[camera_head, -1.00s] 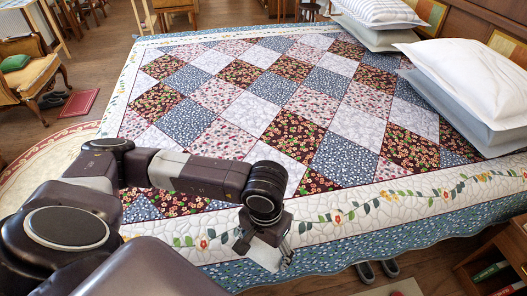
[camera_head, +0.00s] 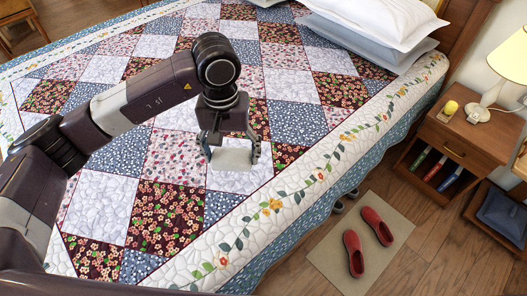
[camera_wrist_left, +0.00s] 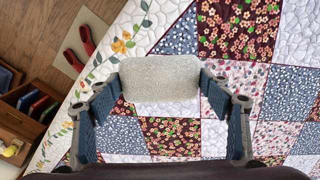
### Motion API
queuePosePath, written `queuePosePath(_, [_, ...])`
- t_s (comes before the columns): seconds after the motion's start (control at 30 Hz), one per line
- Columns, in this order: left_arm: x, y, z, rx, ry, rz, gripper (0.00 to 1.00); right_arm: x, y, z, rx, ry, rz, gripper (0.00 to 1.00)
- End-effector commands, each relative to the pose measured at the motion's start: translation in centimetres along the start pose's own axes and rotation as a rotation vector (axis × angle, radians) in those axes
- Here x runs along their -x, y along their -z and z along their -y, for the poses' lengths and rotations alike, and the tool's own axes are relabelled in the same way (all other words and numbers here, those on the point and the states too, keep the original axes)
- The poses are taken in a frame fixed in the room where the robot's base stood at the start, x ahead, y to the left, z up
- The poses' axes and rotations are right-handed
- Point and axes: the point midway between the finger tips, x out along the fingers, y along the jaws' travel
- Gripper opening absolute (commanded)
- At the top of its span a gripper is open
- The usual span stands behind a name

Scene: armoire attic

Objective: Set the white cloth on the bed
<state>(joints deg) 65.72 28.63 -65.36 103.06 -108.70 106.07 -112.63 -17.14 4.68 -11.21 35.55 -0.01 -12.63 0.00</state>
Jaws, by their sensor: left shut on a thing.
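The white cloth (camera_head: 231,158) is a small pale folded pad in the head view. In the left wrist view the cloth (camera_wrist_left: 159,78) is a rounded, textured rectangle. My left gripper (camera_head: 230,152) is shut on it, with one finger at each side. The cloth is over the patchwork quilt on the bed (camera_head: 172,205); I cannot tell whether it touches the quilt. The bed also fills most of the left wrist view (camera_wrist_left: 212,131). My right gripper is not in view.
White and grey pillows (camera_head: 372,22) lie at the bed's head. A wooden nightstand (camera_head: 455,140) to the right holds a lamp (camera_head: 510,75) and a small yellow object (camera_head: 449,108). Red slippers (camera_head: 367,240) lie on a beige mat (camera_head: 335,255). The quilt around the gripper is clear.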

Motion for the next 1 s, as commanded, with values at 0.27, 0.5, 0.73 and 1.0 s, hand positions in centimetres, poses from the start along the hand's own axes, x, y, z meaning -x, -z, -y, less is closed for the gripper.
queuePosePath(0.27, [-5.3, -0.2, -0.1, 0.000, 0.003, 0.010, 0.49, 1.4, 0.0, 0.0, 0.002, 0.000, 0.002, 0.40])
queuePosePath(0.5, [-11.7, -0.2, -0.1, 0.001, 0.003, 0.008, 0.49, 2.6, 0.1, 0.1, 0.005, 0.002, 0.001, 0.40])
queuePosePath(0.73, [-15.1, 0.1, -0.1, 0.000, 0.001, 0.002, 0.49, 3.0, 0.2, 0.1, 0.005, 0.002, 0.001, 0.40])
queuePosePath(1.0, [-18.4, 0.0, -0.1, 0.001, 0.001, 0.004, 0.49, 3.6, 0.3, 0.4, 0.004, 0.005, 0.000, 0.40])
